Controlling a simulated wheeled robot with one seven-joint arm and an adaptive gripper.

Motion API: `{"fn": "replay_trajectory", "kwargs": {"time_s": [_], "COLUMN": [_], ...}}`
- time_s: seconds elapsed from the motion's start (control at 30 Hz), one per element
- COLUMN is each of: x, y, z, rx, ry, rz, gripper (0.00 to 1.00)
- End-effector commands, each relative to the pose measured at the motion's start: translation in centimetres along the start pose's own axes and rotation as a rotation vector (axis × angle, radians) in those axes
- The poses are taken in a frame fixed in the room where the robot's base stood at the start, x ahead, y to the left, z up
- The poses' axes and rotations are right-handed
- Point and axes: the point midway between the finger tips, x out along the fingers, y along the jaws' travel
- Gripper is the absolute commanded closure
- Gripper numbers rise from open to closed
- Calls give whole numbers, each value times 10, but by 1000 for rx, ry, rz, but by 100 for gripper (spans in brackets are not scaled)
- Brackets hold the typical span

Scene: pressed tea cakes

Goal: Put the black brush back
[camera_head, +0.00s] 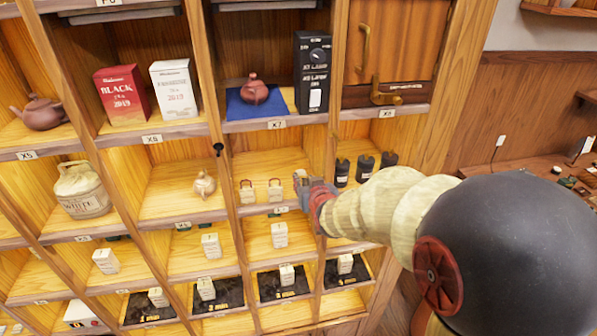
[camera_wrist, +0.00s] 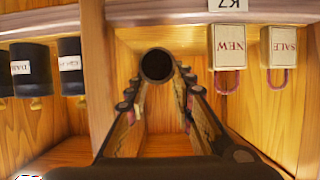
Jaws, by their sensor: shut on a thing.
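My gripper (camera_head: 310,188) reaches into the compartment below the X7 shelf, near its right divider. In the wrist view my gripper (camera_wrist: 158,84) is shut on a dark round thing (camera_wrist: 157,65), seen end-on, which I take for the black brush. Its length and bristles cannot be made out. In the head view the gripper hides it.
Several black canisters (camera_head: 342,172) stand beyond the divider. A small dark knob (camera_head: 218,147) shows at the left divider.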

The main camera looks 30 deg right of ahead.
Motion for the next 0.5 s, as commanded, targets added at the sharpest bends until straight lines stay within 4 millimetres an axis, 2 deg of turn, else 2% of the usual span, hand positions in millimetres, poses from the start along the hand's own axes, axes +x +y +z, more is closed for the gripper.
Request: {"fn": "replay_trajectory", "kwargs": {"time_s": [0.1,0.3,0.5], "x": [24,56,70], "y": [0,-1,0], "z": [-11,-25,-30], "rx": [-1,-1,-1], "ry": [-1,0,2], "rz": [-1,-1,-1], "gripper": [100,100,100]}}
